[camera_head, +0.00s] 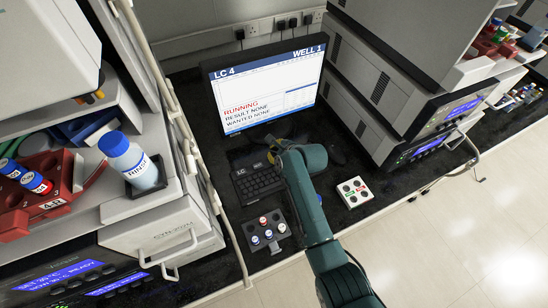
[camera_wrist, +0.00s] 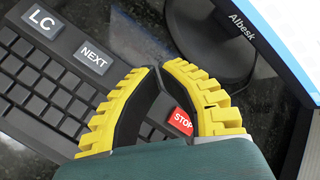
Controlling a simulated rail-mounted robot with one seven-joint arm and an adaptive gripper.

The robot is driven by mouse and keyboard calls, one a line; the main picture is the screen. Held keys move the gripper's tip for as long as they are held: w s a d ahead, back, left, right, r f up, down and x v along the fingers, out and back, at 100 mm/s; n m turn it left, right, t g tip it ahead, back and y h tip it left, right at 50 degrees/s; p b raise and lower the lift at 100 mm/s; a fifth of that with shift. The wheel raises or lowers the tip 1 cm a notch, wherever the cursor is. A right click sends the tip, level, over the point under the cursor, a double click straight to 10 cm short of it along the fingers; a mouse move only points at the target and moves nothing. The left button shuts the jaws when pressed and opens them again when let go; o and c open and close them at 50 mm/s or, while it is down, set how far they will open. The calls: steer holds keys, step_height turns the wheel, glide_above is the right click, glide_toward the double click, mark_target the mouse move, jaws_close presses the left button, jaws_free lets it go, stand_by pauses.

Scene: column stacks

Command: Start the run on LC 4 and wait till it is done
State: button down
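The monitor (camera_head: 265,85) reads "LC 4", "WELL 1", "RUNNING" in red, "RESULT NONE" and "WANTED NONE". A black keyboard (camera_head: 257,183) marked LC lies in front of it. In the wrist view the keyboard (camera_wrist: 50,85) shows grey LC (camera_wrist: 42,24) and NEXT (camera_wrist: 93,56) keys and a red STOP key (camera_wrist: 181,121), partly seen between the fingers. My gripper (camera_head: 276,148) is over the keyboard's far right end, by the monitor's foot. In the wrist view its yellow fingertips (camera_wrist: 159,68) meet with nothing held. Keys under the fingers are hidden.
A small rack (camera_head: 267,232) with several capped vials stands in front of the keyboard. A white box (camera_head: 354,192) with red and green buttons is to the right. Instrument stacks flank the bench; a blue-capped bottle (camera_head: 128,158) and red rack (camera_head: 62,190) sit left.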

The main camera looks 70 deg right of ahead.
step_height(320, 180, up, 5)
steer(key=p, duration=0.5)
steer(key=shift+p, duration=0.3)
